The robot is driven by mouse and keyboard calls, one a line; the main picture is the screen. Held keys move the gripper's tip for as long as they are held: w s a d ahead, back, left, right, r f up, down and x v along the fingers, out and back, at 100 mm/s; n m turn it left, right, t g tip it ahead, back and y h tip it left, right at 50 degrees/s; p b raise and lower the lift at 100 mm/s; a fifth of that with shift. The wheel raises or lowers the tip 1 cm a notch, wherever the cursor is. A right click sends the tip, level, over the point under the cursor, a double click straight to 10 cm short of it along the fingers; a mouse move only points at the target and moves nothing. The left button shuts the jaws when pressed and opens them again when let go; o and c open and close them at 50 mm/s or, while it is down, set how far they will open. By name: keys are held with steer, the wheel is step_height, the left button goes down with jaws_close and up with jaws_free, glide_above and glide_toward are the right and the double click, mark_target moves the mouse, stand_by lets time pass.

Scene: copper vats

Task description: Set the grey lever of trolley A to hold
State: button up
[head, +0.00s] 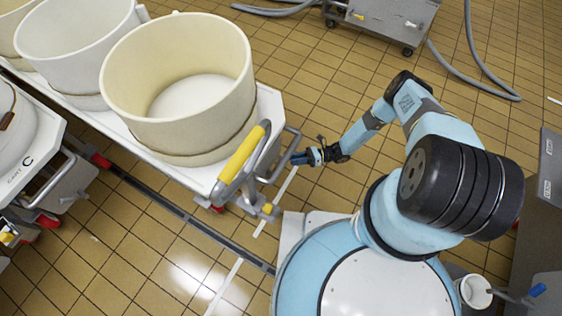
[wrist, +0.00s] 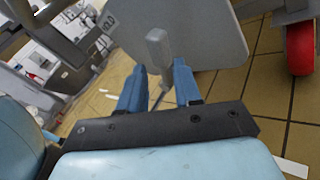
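My gripper (head: 298,158) reaches from the right toward the handle end of a white trolley (head: 204,178) in the head view. No letter for this trolley is readable. In the wrist view my gripper (wrist: 159,72) is open, its two blue fingers apart. A light grey lever (wrist: 157,46) hangs in front of a grey plate (wrist: 205,38), in line with the gap between the fingers. Its lower end shows near the fingertips; I cannot tell whether they touch. In the head view the lever cannot be made out.
Cream vats stand on the trolley, the nearest one (head: 178,90) large. The trolley has a yellow-gripped handle (head: 243,160). A trolley marked C (head: 28,160) stands at left. A red wheel (wrist: 300,48) is at right in the wrist view. Tiled floor is open beyond my arm; a hose (head: 470,75) crosses it.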

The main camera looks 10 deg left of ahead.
steer(key=x, duration=0.7)
steer(key=shift+a, duration=0.1)
steer(key=shift+c, duration=0.4)
jaws_close()
